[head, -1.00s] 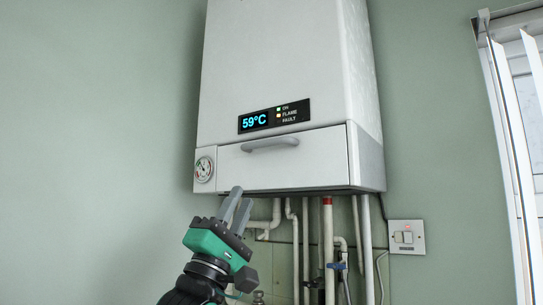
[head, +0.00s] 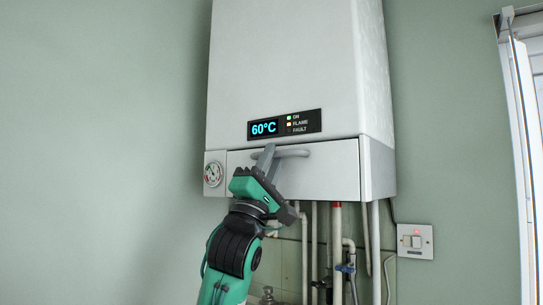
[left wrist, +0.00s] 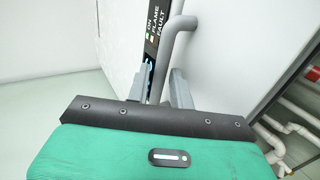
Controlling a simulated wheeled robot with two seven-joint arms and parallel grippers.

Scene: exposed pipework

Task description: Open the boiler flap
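The boiler flap (head: 325,172) is the white lower front panel of the wall boiler. It looks closed, flush under the display. Its grey bar handle (head: 296,153) runs along the top of the flap and also shows in the left wrist view (left wrist: 177,33). My left gripper (head: 270,160) is at the left part of the handle and hides some of it. In the left wrist view its two grey fingers (left wrist: 163,88) are apart, with the handle bar running between them. A gap shows beside the right finger; contact is unclear. My right gripper is not in view.
The boiler body (head: 290,60) is above, with a display (head: 284,126) reading 60°C. A round gauge (head: 213,174) sits left of the flap. Several pipes (head: 337,240) hang below. A wall switch (head: 415,241) and window blind (head: 520,150) are at right.

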